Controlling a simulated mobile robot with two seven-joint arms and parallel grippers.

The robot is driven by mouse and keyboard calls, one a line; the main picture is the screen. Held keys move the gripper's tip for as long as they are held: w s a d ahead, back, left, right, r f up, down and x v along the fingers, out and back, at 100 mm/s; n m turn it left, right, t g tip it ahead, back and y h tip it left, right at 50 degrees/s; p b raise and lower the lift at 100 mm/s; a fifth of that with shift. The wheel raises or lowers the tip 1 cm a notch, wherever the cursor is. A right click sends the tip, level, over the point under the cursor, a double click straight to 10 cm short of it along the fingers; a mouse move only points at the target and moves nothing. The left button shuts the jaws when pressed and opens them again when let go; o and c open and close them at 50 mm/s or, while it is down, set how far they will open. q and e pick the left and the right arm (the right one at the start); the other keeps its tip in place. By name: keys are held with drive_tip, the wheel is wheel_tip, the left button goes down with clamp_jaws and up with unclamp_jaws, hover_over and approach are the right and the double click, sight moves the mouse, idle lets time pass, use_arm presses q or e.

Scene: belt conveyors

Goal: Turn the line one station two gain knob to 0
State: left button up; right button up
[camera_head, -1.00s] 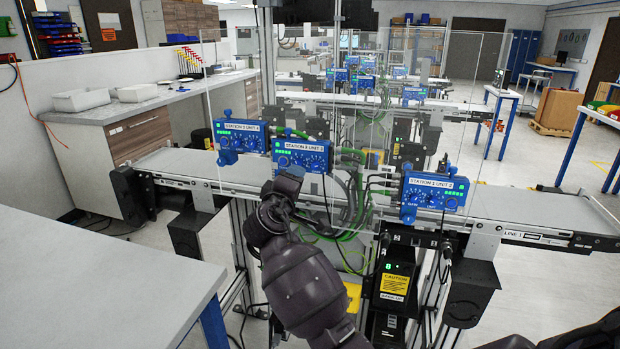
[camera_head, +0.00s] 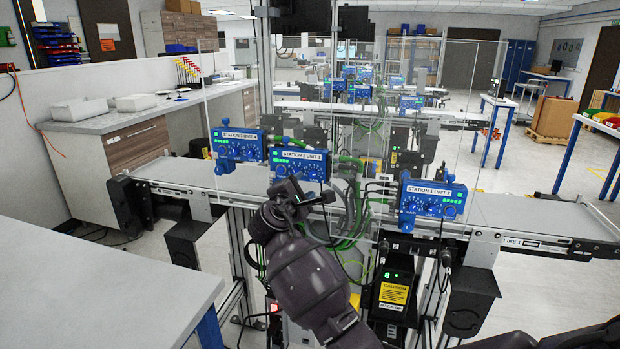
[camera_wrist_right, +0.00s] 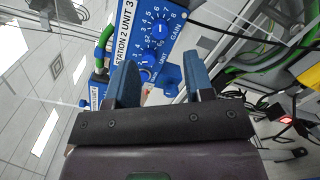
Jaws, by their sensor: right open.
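The line one conveyor (camera_head: 520,215) carries three blue control units. The middle one, labelled STATION 2 UNIT 3 (camera_head: 298,164), is behind my right gripper (camera_head: 290,190) in the head view. In the right wrist view this unit (camera_wrist_right: 178,15) shows a blue gain knob (camera_wrist_right: 160,31) with a white pointer line, beside a numbered dial. A second blue knob (camera_wrist_right: 148,61) marked UNIT sits below it. My right gripper (camera_wrist_right: 160,66) is open and empty, with its blue-padded fingers pointing at the unit, apart from the gain knob. The exact pointer reading is unclear. My left gripper is out of view.
Other blue units stand left (camera_head: 238,146) and right (camera_head: 432,200) on the same conveyor. Clear panels (camera_head: 455,110) rise behind it. Green hoses (camera_head: 350,200) and black cables hang right of the middle unit. A grey table (camera_head: 100,280) fills the lower left.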

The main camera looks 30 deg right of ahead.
sight(312, 175)
drive_tip(key=x, duration=0.6)
drive_tip(key=shift+w+d, duration=0.2)
clamp_jaws()
